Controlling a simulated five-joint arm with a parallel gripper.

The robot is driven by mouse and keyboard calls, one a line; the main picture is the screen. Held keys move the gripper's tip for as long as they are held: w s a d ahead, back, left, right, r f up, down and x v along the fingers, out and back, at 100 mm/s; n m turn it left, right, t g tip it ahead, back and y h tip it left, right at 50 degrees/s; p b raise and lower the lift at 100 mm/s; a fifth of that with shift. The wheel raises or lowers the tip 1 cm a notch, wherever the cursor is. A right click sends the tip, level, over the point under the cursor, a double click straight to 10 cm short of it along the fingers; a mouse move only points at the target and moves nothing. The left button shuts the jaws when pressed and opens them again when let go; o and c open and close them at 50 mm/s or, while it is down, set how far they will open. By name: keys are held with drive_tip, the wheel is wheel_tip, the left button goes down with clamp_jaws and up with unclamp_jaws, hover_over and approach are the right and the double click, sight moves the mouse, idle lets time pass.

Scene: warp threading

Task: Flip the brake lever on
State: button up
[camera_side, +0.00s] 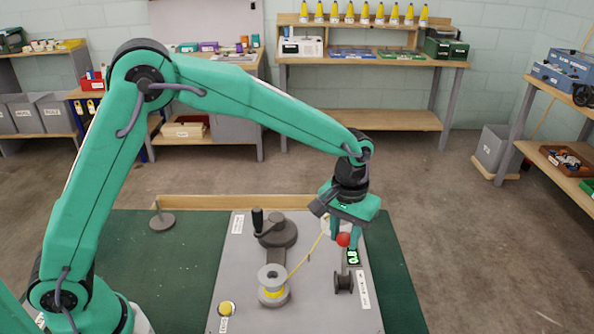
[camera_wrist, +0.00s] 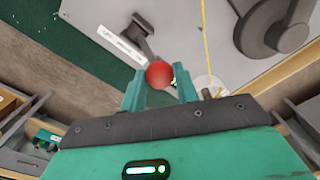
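The brake lever's red ball knob (camera_side: 343,239) is at the right side of the grey work plate. In the wrist view, the red knob (camera_wrist: 159,74) sits between the fingertips of my gripper (camera_wrist: 160,80), nearly filling the gap. A dark lever-like part (camera_wrist: 139,30) reaches away beyond the knob. In the side view, my gripper (camera_side: 345,240) points down at the knob, with its two green fingers apart. The knob overlaps the left finger there. I see the fingers as open around the knob; firm contact is not clear.
A yellow button (camera_side: 226,308) is front left.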

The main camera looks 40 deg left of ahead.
drive_tip(key=o, duration=0.4)
drive_tip(key=shift+w+a, duration=0.15)
drive_tip(key=shift+a, duration=0.05)
drive_tip(key=shift+o, duration=0.2)
drive_tip(key=shift+r, duration=0.1)
wheel_tip(320, 180, up, 7)
drive_tip(key=shift+r, duration=0.25)
